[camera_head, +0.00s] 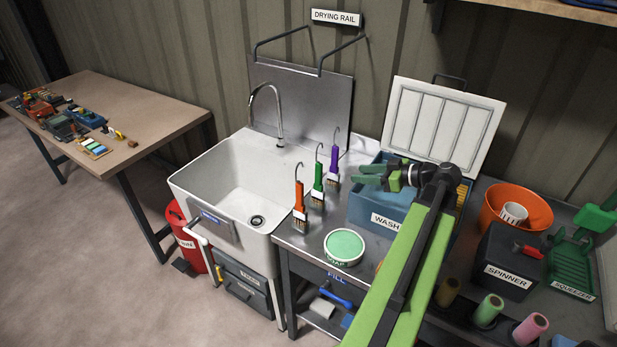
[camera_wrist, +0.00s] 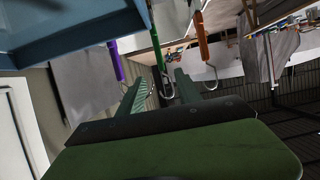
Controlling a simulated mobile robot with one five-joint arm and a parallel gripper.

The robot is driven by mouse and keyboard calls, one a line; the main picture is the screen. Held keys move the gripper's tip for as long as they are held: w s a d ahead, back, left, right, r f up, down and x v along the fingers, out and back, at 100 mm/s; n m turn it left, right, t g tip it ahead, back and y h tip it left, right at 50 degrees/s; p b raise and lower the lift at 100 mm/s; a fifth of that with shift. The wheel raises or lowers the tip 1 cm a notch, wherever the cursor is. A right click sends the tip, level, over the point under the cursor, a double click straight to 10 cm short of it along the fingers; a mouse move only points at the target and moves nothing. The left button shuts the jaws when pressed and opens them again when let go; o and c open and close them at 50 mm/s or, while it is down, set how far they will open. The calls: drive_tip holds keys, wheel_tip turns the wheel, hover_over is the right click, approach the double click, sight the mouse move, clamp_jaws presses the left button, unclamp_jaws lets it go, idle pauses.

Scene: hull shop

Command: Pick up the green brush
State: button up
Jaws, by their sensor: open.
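The green brush (camera_head: 318,182) stands upright on the metal bench beside the sink, bristles down and wire hook up. It is between an orange brush (camera_head: 299,202) on the left and a purple brush (camera_head: 334,165) on the right. My gripper (camera_head: 356,174) is open and empty, to the right of the brushes, over the wash tub's edge. In the wrist view the picture is upside down; the green brush (camera_wrist: 156,48) shows beyond and between my open fingers (camera_wrist: 161,82), apart from them. The purple brush (camera_wrist: 115,60) and orange brush (camera_wrist: 202,38) flank it.
The blue wash tub (camera_head: 365,212) lies under my gripper, with a white lid (camera_head: 440,120) leaning behind. A soap tub (camera_head: 344,246) sits in front of the brushes. The white sink (camera_head: 185,180) is at left. A spinner (camera_head: 503,268) and orange bowl (camera_head: 540,212) stand right.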

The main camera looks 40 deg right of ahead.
sight(322, 172)
drive_tip(key=shift+s+d+r, duration=0.2)
drive_tip(key=shift+s+r, duration=0.05)
drive_tip(key=shift+s, duration=0.1)
drive_tip(key=b+x, duration=0.6)
drive_tip(key=x, duration=1)
drive_tip(key=shift+w+a+f, duration=0.1)
drive_tip(key=shift+w+f, duration=0.2)
drive_tip(key=shift+w+a+f, duration=0.1)
drive_tip(key=shift+w, duration=0.25)
clamp_jaws()
